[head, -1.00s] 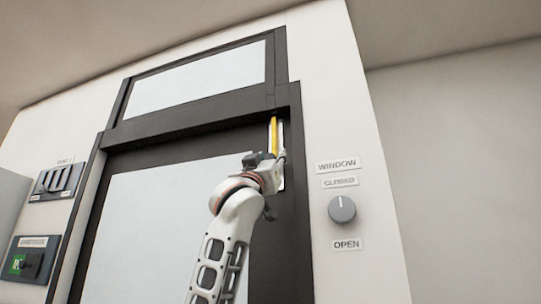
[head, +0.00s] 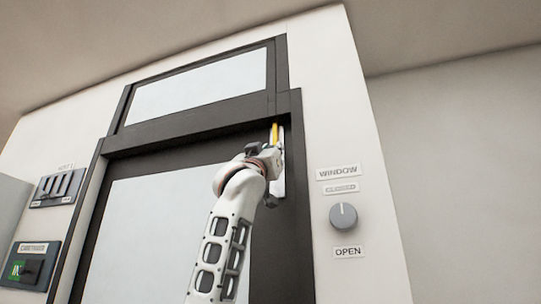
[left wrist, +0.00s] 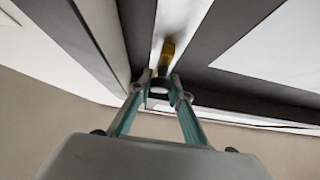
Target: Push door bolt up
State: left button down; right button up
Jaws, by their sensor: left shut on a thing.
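The door bolt (head: 275,134) is a yellow rod on a narrow white plate (head: 281,184) at the upper right edge of the dark-framed door (head: 165,210). Its top end is close to the frame above the door. In the left wrist view the yellow rod (left wrist: 168,48) shows just beyond my fingertips. My left gripper (head: 271,158) is at the lower part of the rod and hides it there. In the left wrist view its fingers (left wrist: 160,90) are shut on a small part of the bolt between the tips. My right gripper is not in view.
A grey knob (head: 343,217) with window labels is on the white wall to the right. A switch panel (head: 58,187) and a second panel with a green mark (head: 31,268) are at the left. A glazed pane (head: 200,83) sits above the door.

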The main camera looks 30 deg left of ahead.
pick_arm(q)
jog(key=c, duration=1.8)
grip_release()
jog(key=shift+s+r, duration=0.1)
jog(key=shift+r, duration=0.15)
jog(key=shift+c, duration=0.2)
jog(key=shift+f, duration=0.1)
jog(key=v, duration=1.1)
jog(key=shift+s+f, duration=0.3)
jog(key=shift+d, duration=0.15)
